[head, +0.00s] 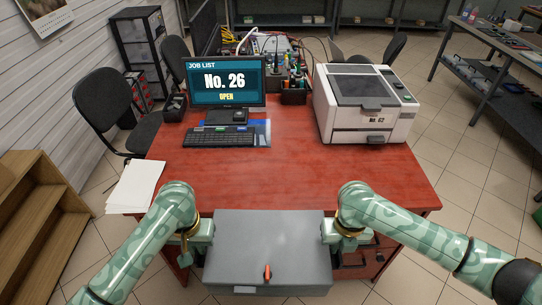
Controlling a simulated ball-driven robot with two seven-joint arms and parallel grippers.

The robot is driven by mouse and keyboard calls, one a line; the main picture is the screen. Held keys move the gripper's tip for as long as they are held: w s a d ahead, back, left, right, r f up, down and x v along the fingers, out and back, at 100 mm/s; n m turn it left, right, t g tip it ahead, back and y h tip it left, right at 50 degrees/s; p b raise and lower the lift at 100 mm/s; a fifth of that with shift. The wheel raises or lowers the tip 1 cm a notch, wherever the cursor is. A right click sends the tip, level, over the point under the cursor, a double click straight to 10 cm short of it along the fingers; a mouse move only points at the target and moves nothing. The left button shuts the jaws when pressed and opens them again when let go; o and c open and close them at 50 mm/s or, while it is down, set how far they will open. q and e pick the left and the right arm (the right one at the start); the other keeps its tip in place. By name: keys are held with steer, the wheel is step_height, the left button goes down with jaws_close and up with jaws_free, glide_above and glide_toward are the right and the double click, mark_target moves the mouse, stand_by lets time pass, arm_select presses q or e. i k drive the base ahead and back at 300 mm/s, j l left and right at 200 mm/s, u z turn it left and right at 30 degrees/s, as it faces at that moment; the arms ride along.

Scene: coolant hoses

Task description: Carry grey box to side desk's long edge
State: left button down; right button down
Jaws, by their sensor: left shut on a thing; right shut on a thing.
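The grey box (268,235) is at the bottom middle of the head view, in front of the red desk's near edge, with a small orange part on its top. My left gripper (205,238) is shut on the box's left side. My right gripper (330,236) is shut on its right side. The fingertips are partly hidden against the box. The red desk (270,175) stands straight ahead. Another desk (500,45) with tools on it stands at the upper right; I cannot tell which one is the side desk.
The red desk carries a monitor (226,82), a keyboard (218,137), a white printer (364,104) and papers (136,185). A wooden shelf (40,215) is at the left, and black chairs (108,108) stand around. Tiled floor (440,150) is open to the right.

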mark_target(270, 181)
steer(key=i, duration=1)
